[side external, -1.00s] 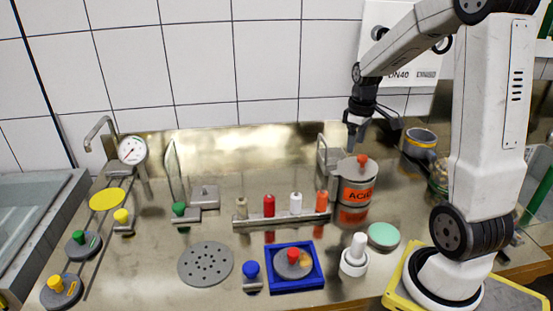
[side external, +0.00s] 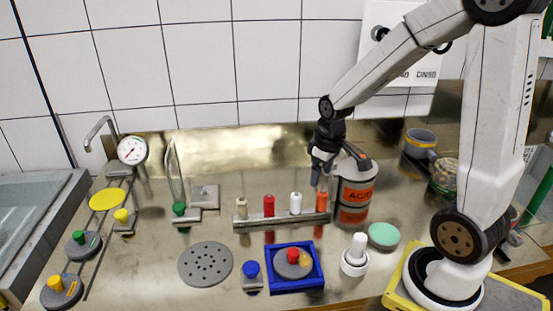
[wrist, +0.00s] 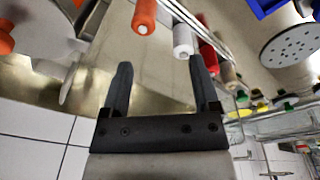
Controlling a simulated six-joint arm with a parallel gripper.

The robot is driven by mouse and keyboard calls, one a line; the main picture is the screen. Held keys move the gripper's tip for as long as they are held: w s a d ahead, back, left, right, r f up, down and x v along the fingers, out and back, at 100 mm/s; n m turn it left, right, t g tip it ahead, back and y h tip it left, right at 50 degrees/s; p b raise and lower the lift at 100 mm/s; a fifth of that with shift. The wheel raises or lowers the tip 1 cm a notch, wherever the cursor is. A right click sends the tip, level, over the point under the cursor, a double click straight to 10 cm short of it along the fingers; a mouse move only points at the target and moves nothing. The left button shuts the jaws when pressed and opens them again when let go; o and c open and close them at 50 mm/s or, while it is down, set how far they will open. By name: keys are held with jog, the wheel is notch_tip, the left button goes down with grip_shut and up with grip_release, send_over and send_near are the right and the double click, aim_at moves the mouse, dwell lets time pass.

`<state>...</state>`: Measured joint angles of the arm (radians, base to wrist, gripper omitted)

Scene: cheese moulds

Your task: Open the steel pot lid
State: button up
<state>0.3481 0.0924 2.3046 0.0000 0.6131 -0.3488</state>
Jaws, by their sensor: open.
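The steel pot (side external: 354,202) with an orange ACID label stands right of centre in the side view. Its lid (side external: 357,154) looks tilted up there; its orange knob is not clear in that view. My gripper (side external: 319,178) is left of the pot, above the right end of the peg rack. In the wrist view my gripper (wrist: 162,78) is open and empty, apart from the lid.
The rack (side external: 282,220) holds an orange peg (side external: 321,202), a white peg (side external: 296,204), a red peg (side external: 269,206) and a beige peg, close below my gripper. A blue tray (side external: 295,284), a white plunger piece (side external: 355,262) and a green disc (side external: 383,235) lie in front.

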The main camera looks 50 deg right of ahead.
jog(key=s+a+f+t, duration=0.1)
jog(key=s+a+f, duration=0.2)
jog(key=a, duration=0.8)
jog(key=shift+s+a+y, duration=0.15)
jog(key=shift+a+y, duration=0.05)
jog(key=shift+y, duration=0.1)
